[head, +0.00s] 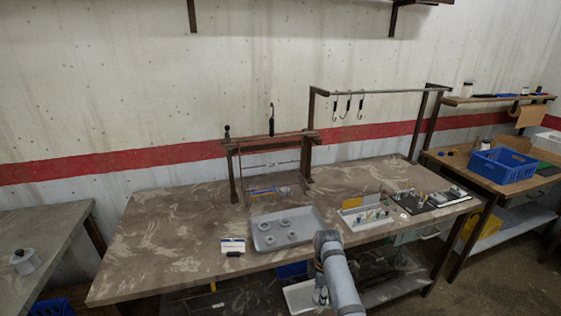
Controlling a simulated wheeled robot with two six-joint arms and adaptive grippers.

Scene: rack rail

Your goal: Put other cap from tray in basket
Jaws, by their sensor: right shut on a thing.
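A grey tray (309,238) lies near the front edge of the middle table. Several small grey round, ring-like pieces (285,223) lie in it; I cannot tell which is a cap. A wire basket (290,189) stands or hangs at the small brown rack behind the tray, with blue items in its lower part. My right gripper (321,294) points down in front of the table edge, below the tray, partly covered by my arm. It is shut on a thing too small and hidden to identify. My left gripper is out of view.
A small white holder with pegs (366,217) and a dark board with parts (432,201) stand right of the tray. A hook rail (375,92) stands behind them. A blue crate (502,165) sits on the right bench. The table's left part is clear.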

